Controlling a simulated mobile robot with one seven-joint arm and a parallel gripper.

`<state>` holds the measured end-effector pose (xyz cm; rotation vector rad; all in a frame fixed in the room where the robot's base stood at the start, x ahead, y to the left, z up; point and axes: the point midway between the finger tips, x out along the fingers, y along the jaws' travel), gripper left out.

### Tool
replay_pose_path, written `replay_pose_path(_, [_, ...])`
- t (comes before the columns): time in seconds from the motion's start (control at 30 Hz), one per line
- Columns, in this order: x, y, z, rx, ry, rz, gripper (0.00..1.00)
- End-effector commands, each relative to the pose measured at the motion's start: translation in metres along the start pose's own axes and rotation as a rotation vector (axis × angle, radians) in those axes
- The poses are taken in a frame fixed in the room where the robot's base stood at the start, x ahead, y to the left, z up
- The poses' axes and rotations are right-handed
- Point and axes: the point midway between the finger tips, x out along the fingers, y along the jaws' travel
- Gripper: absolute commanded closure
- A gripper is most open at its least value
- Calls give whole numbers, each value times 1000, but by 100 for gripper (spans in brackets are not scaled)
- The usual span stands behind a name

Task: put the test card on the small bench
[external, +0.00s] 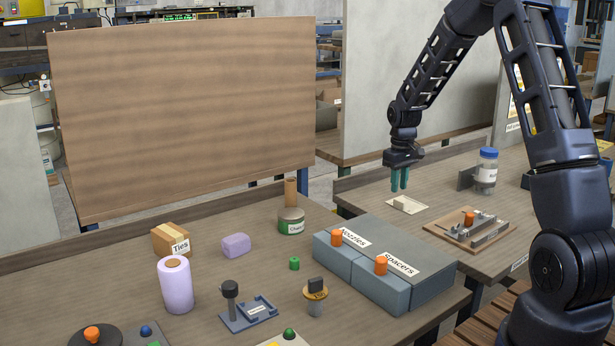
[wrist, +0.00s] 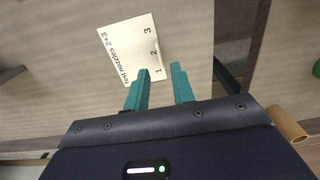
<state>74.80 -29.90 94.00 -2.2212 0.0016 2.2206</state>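The test card (wrist: 125,45) is a cream sheet with "Test nozzles 2+3" and the numbers 1, 2, 3 on it. In the external view the card (external: 421,208) lies flat on the right-hand bench (external: 372,196), with a small pale block on it. My gripper (external: 400,186) points down above the card. In the wrist view its teal fingers (wrist: 162,71) are apart at the card's lower edge, with no object seen clamped between them.
On the right bench, a wooden board with a metal fixture (external: 470,226) and a blue-lidded jar (external: 487,170) stand right of the card. Grey Nozzles and Spacers boxes (external: 385,265) stand on the left bench. A cardboard tube (external: 290,191) stands at its back.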

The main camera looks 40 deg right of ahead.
Motion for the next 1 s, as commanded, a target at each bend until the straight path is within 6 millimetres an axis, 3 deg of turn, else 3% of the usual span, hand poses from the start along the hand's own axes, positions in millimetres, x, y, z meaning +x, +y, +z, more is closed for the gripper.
replay_pose_path(0.2, [-41,0,0,-1,3,2,75])
replay_pose_path(0.57, [-74,-3,2,-2,4,3,75])
replay_pose_path(0.77, [-116,-30,21,-6,36,22,75])
replay_pose_path(1.0, [-178,-74,65,-8,90,46,75])
